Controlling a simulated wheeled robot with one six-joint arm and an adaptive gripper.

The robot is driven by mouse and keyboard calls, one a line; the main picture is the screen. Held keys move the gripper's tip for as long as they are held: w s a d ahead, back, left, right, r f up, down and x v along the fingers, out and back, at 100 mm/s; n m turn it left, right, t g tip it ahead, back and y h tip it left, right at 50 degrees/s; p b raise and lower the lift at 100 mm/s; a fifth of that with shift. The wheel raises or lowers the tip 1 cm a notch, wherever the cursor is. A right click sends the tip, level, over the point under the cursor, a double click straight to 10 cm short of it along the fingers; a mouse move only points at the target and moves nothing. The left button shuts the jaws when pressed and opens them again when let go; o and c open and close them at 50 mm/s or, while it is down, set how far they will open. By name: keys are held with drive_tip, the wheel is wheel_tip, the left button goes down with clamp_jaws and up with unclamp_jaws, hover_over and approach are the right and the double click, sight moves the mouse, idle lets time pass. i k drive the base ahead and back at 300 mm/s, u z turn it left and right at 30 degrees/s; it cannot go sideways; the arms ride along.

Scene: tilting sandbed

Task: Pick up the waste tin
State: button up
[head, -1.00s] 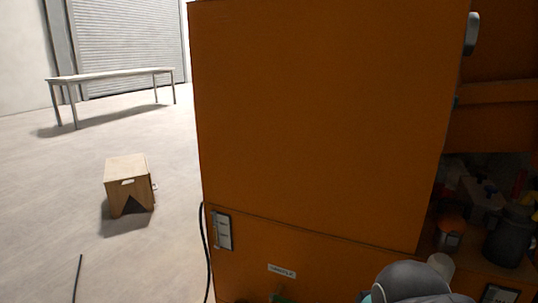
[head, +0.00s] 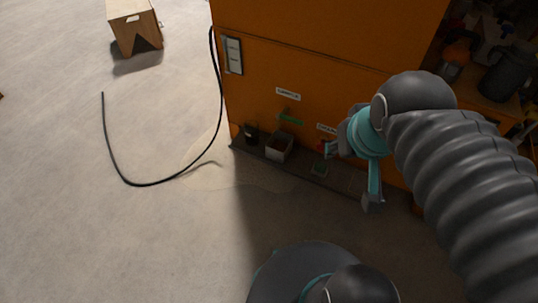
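A small open-topped grey square tin (head: 279,147) stands on a low dark ledge at the foot of the orange cabinet. A small dark cup (head: 250,134) stands just left of it. I cannot tell for certain which of them is the waste tin; no readable label shows on either. My gripper (head: 351,176) is to the right of both, in front of the cabinet and apart from them. Its teal fingers look spread, with nothing seen between them. The arm hides part of the cabinet's lower right.
The orange cabinet (head: 310,45) fills the back. A black hose (head: 150,185) curls over the floor at left. A wooden stool (head: 134,25) stands farther back. Open floor lies left and in front.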

sight(279, 146)
drive_tip(key=u, duration=0.25)
drive_tip(key=k, duration=1)
drive_tip(key=z, duration=0.45)
